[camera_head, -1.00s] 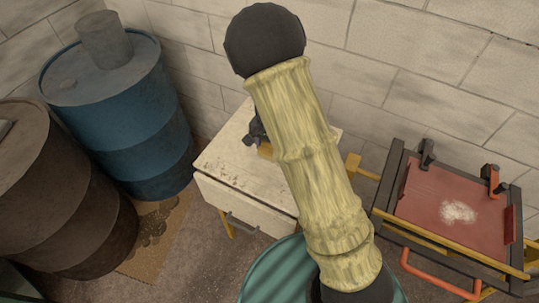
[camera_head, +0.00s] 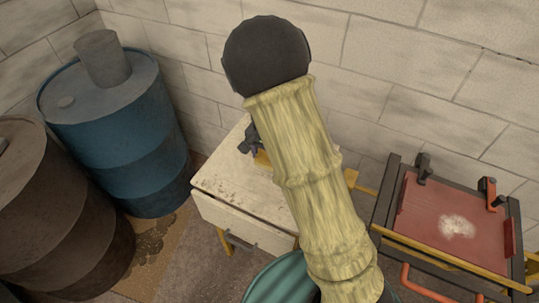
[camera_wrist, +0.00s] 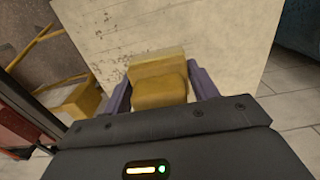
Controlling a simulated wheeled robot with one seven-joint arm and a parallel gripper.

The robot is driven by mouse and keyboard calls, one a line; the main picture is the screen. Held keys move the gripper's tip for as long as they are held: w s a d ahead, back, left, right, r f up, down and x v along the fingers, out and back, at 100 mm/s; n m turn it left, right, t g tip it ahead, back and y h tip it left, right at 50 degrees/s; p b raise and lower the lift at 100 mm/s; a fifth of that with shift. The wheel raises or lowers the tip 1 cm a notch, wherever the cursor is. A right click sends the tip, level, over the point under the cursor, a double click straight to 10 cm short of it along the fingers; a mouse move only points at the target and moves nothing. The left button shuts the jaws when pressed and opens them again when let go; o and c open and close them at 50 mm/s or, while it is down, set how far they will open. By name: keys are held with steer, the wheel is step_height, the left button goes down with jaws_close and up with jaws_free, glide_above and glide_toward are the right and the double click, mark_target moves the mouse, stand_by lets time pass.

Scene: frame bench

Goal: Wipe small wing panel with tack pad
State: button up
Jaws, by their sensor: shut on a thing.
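The small wing panel (camera_head: 425,205) is a dull red plate held in a dark frame at the right of the head view. A pale dusty patch (camera_head: 458,226) lies on its middle. In the wrist view my gripper (camera_wrist: 163,86) has its two purple fingers shut on the yellow tack pad (camera_wrist: 160,95), one finger on each side. The pad is in front of a white speckled surface, well apart from the panel. In the head view my own arm hides most of this area. Part of a red surface (camera_wrist: 18,130) shows at the wrist view's left edge.
The white worn cabinet (camera_head: 228,185) stands left of the frame. A red handle (camera_head: 425,285) is in front. A teal drum (camera_head: 270,280) is near; a blue barrel (camera_head: 125,130) and brown barrel (camera_head: 60,215) stand left.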

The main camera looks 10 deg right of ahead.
steer(key=d+f+n, duration=0.2)
steer(key=d, duration=0.1)
steer(key=w+d+f+n, duration=0.1)
steer(key=d+f+n, duration=0.1)
steer(key=d, duration=0.1)
steer(key=w+d+f+n, duration=0.1)
steer(key=d+f+n, duration=0.1)
steer(key=d, duration=0.1)
steer(key=shift+w+d+f, duration=0.15)
steer(key=shift+d, duration=0.05)
steer(key=shift+d+f+n, duration=0.2)
steer(key=shift+d+n, duration=0.05)
steer(key=shift+n, duration=0.05)
